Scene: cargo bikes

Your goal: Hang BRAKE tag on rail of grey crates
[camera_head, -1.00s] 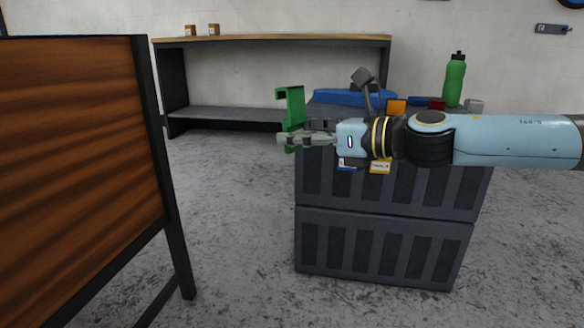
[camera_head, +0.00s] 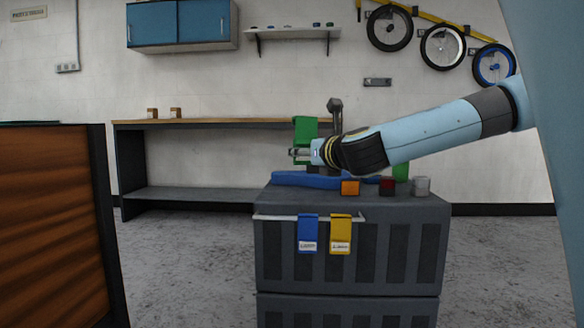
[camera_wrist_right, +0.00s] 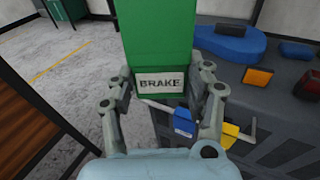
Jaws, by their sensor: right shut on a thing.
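The green BRAKE tag (camera_head: 305,129) is held up above the grey crates; its white label reading BRAKE shows in the right wrist view (camera_wrist_right: 160,83). My right gripper (camera_head: 297,153) is shut on the tag, with a finger on each side of it in the right wrist view. The white rail (camera_head: 277,217) runs along the top front of the stacked grey crates (camera_head: 390,207). A blue tag (camera_head: 308,229) and a yellow tag (camera_head: 341,231) hang on it side by side. The rail is bare left of the blue tag. My left gripper is not seen.
On the crate top lie a blue saddle-shaped thing (camera_head: 310,180), an orange block (camera_head: 350,188), a dark red block (camera_head: 387,186) and a grey cup (camera_head: 422,186). A green bottle (camera_head: 401,172) is partly hidden by my arm. A brown panel (camera_head: 50,220) stands at left.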

